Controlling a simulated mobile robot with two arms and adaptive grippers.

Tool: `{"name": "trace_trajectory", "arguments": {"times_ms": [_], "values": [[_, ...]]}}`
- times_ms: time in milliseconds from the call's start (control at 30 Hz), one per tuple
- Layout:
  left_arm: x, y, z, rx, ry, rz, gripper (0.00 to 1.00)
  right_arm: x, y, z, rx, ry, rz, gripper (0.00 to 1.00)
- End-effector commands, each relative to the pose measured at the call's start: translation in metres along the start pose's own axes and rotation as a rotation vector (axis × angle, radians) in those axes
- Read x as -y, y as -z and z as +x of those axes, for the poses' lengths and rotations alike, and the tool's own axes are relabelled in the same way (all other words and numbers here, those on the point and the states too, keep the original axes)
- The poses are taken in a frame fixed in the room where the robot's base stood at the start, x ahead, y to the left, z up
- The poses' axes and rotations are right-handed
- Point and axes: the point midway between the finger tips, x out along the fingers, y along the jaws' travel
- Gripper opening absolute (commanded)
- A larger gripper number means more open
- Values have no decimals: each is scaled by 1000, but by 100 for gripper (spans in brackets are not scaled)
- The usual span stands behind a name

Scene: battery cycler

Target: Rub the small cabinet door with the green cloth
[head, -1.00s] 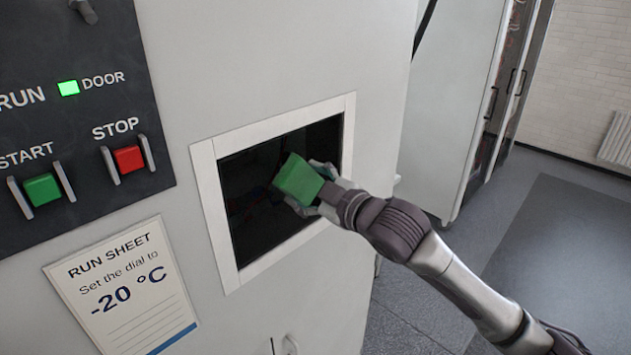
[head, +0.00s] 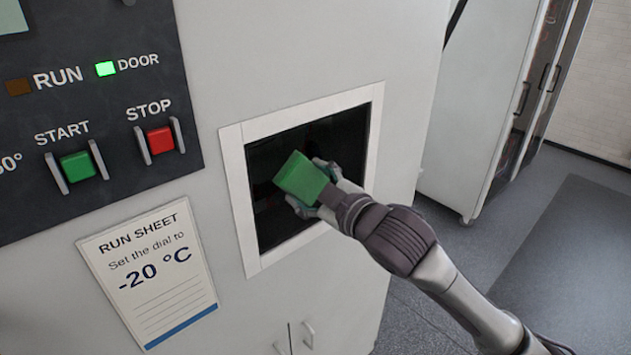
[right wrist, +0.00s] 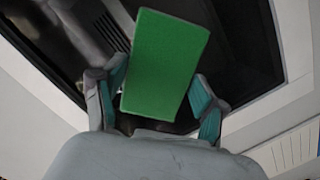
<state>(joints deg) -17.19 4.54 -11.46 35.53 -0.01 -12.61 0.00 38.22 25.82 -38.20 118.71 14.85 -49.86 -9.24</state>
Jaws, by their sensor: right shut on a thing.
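The green cloth (head: 301,178) looks like a flat, block-like green pad. My right gripper (head: 318,187) is shut on it and holds it in front of the dark, white-framed panel (head: 345,136) in the cabinet front. I take this panel for the small cabinet door. In the right wrist view the cloth (right wrist: 165,62) stands out between the two fingers, with the dark panel (right wrist: 240,40) behind it. I cannot tell whether the cloth touches the panel. The gripper hides part of the panel's right side. My left gripper is not in view.
A control panel (head: 100,185) with START and STOP buttons and a lit DOOR light is at the left. A run sheet (head: 150,270) hangs below it. Small handles (head: 308,334) are at the bottom. Open floor (head: 575,250) lies at the right.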

Motion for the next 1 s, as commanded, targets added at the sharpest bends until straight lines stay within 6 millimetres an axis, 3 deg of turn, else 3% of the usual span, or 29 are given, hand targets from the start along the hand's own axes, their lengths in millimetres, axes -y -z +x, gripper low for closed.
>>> {"name": "trace_trajectory", "arguments": {"times_ms": [1000], "values": [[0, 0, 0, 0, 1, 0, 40, 54, 44, -5, -6, 8, 2, 21]]}}
